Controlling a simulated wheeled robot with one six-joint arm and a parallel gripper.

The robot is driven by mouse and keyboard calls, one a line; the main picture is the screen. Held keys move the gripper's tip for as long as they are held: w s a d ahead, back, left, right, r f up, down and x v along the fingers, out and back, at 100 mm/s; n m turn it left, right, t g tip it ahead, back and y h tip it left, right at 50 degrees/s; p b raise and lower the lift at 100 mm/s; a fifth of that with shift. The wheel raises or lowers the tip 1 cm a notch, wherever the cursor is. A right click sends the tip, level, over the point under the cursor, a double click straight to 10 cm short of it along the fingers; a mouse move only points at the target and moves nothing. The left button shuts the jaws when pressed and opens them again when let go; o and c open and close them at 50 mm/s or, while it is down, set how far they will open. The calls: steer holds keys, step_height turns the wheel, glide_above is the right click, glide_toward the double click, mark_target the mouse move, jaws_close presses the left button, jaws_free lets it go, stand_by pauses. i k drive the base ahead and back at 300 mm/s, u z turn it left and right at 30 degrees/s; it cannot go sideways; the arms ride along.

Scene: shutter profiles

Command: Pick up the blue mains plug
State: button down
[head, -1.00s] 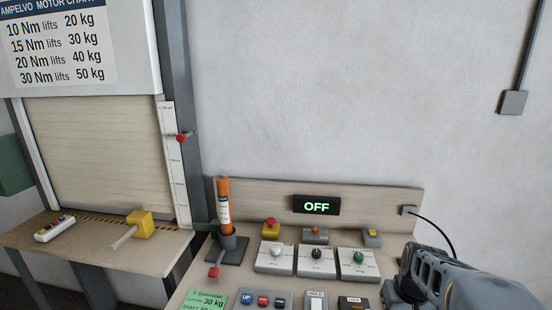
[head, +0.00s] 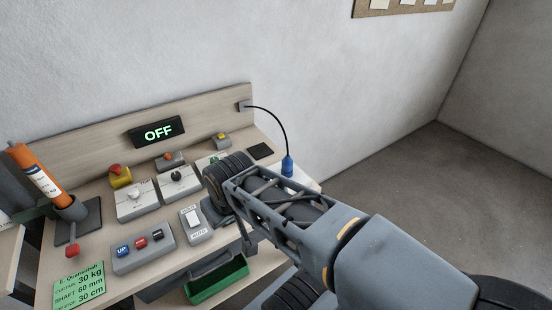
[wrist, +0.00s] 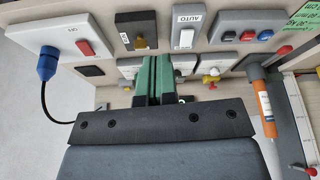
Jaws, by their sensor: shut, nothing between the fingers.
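The blue mains plug (head: 287,166) stands upright at the right end of the bench in the head view, with a black cord rising from its top. In the wrist view the plug (wrist: 47,63) is at the upper left, at the edge of a white socket box (wrist: 70,35) with a red switch (wrist: 84,48). My gripper (wrist: 155,62) shows as two green fingers pressed together, empty, over the bench controls and well to one side of the plug. In the head view my arm hides the fingers and most of the socket box.
A HOLD/AUTO switch (head: 193,223), a button box (head: 143,250), dial boxes and an orange cylinder (head: 38,175) crowd the bench. A green bin (head: 216,280) sits below. Floor right of the bench is clear.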

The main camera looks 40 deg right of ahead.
mark_target(288, 163)
steer(key=u, duration=2.8)
steer(key=k, duration=1.3)
steer(key=z, duration=1.1)
